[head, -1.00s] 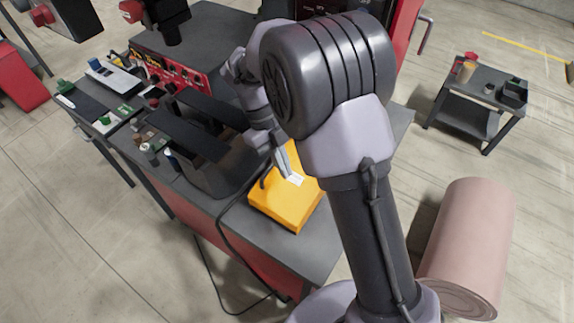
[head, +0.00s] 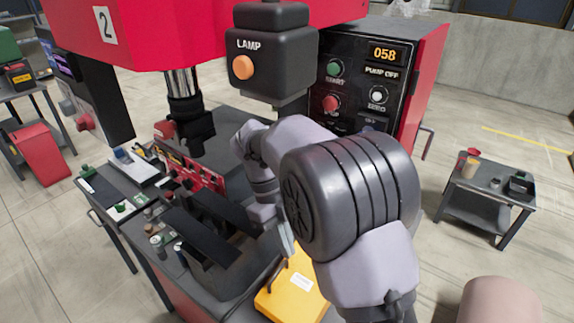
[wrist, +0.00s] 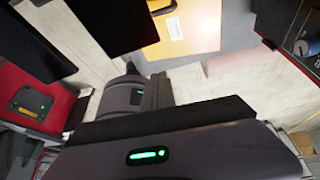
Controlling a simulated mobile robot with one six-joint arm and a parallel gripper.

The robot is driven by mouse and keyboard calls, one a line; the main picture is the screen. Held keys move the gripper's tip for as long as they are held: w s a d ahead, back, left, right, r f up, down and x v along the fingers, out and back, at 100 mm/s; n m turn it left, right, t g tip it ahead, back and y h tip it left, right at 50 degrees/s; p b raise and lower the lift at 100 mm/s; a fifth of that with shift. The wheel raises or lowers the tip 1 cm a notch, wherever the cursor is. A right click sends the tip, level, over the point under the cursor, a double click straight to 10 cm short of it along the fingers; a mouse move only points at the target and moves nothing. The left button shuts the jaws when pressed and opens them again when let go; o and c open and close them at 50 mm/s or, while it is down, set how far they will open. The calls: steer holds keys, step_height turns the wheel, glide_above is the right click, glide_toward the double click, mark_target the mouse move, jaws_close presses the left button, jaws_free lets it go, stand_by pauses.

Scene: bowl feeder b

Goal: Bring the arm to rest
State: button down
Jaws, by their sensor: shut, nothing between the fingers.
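My arm is bent over the grey workbench (head: 237,112) in the head view, with its big dark joint in front. My gripper (wrist: 165,120) shows as a dark bar across the lower wrist view, shut and empty. In the head view the end of the arm hangs beside a yellow box with a white label (head: 283,305). The box also shows at the top of the wrist view (wrist: 200,35). My arm hides part of the bench and box, and I cannot tell whether the gripper touches anything.
A black lamp housing (head: 272,75) and a red machine head (head: 150,35) overhang the bench. A pump control panel (head: 365,85) stands behind my arm. A dark bin (head: 215,270) sits left of the box. A small side table (head: 490,195) and pink cylinder (head: 500,300) stand right, with open floor between.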

steer(key=s+d+r+n+t+y+b, duration=0.2)
steer(key=s+d+r+n, duration=0.3)
steer(key=r+n, duration=0.15)
steer(key=s+d+n+t+y+b, duration=0.3)
steer(key=s+n+t, duration=0.4)
steer(key=s+n, duration=0.7)
steer(key=shift+s+d+f+n+b, duration=0.3)
steer(key=shift+d+f+n+b, duration=0.2)
steer(key=shift+d+n, duration=0.5)
steer(key=shift+d, duration=0.15)
